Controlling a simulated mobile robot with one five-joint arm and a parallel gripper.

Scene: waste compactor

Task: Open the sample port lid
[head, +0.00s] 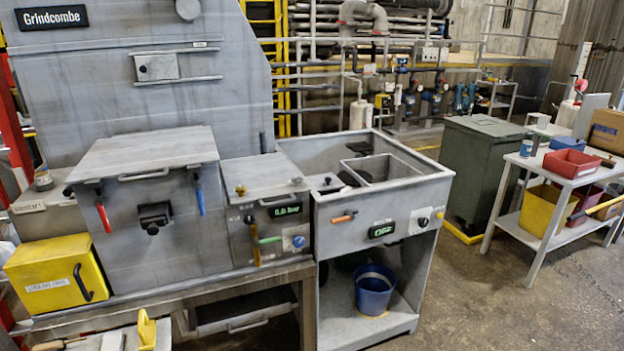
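The grey compactor marked Grindcombe (85,60) fills the left side. Several closed covers show on it, and I cannot tell which is the sample port lid. A large flat lid (150,148) with a bar handle at its front lies shut on the box with red and blue levers. A smaller flat lid (262,170) to its right also lies shut, above a display. A small plate (157,67) sits between two rails on the upright hull. My gripper is not in view.
A yellow box (57,274) with a black handle stands at the left. A sink-like basin unit (380,205) with a blue bucket (374,289) below stands right of the lids. A dark bin (482,165) and a shelf table (575,180) stand further right. Floor at bottom right is clear.

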